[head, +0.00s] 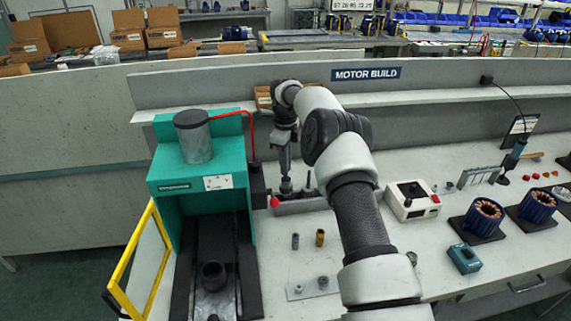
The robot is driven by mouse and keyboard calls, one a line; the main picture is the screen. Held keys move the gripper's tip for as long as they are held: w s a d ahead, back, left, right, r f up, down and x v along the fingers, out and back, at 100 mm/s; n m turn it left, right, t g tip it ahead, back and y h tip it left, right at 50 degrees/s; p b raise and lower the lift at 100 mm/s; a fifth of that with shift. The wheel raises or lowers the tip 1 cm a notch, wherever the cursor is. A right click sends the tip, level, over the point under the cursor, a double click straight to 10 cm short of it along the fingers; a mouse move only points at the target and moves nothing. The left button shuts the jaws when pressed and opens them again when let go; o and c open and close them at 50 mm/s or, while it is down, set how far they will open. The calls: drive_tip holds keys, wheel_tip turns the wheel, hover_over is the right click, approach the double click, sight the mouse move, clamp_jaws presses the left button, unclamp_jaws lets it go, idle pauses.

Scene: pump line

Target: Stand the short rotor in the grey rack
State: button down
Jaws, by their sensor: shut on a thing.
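The grey rack (312,206) is a low block on the bench, right of the green press. My gripper (285,165) points down above the rack's left part. It is shut on a dark, narrow piece (286,186), which looks like a rotor; its length is hard to judge. The piece is roughly upright, and I cannot tell whether its lower end touches the rack or is inside it. A thin upright shaft (308,182) shows just right of it, at the rack. My gripper's fingers are small and partly hidden at this distance.
The green press (205,185) with its red-knobbed lever (275,202) stands close left of the rack. A grey cylinder (295,240), a brass cylinder (320,237) and a plate (300,291) with rings lie in front. A white control box (412,203) stands to the right.

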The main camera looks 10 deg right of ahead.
drive_tip(key=shift+f+b, duration=0.6)
drive_tip(key=shift+f, duration=0.7)
drive_tip(key=c, duration=1.8)
unclamp_jaws()
drive_tip(key=shift+o, duration=1.3)
drive_tip(key=shift+r+p, duration=2.1)
drive_tip(key=shift+r, duration=0.9)
